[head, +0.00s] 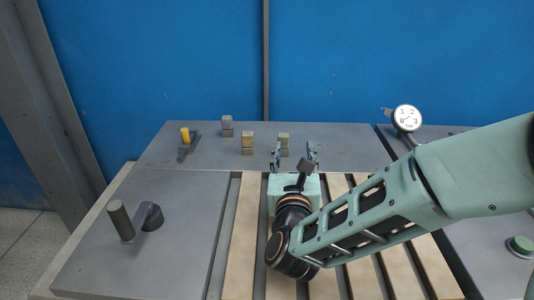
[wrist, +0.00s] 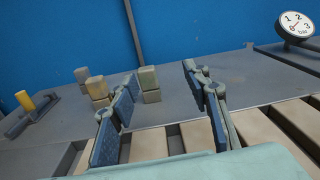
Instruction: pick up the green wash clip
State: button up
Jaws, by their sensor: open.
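The green wash clip (head: 284,138) appears to be the dull greenish block on top of a small two-part stack on the grey panel. The stack looks beyond the fingertips; the exact gap is unclear.
A tan stack (head: 247,142) and a grey stack (head: 227,125) stand left of the green one. A yellow-handled lever (head: 185,135) is farther left. A dial gauge (head: 406,118) stands at right. A crank handle (head: 135,220) is front left. Pale slats (head: 243,235) lie in front.

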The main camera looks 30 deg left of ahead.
aim_at(283, 137)
jog(key=shift+s+a+f+m, duration=0.3)
jog(key=shift+s+a+f, duration=0.2)
jog(key=shift+s+a, duration=0.25)
jog(key=shift+y, duration=0.3)
jog(key=b+x, duration=0.1)
jog(key=x, duration=0.4)
jog(key=shift+a, duration=0.15)
jog(key=shift+f+b+x, duration=0.15)
jog(key=shift+b+x, duration=0.1)
jog(key=shift+x, duration=1.1)
jog(key=shift+f+b+x, duration=0.15)
jog(key=shift+b+x, duration=0.1)
jog(key=shift+x, duration=1.1)
jog(key=shift+a, duration=0.1)
jog(key=c, duration=1.2)
jog(key=shift+o, duration=0.2)
jog(key=shift+r, duration=0.15)
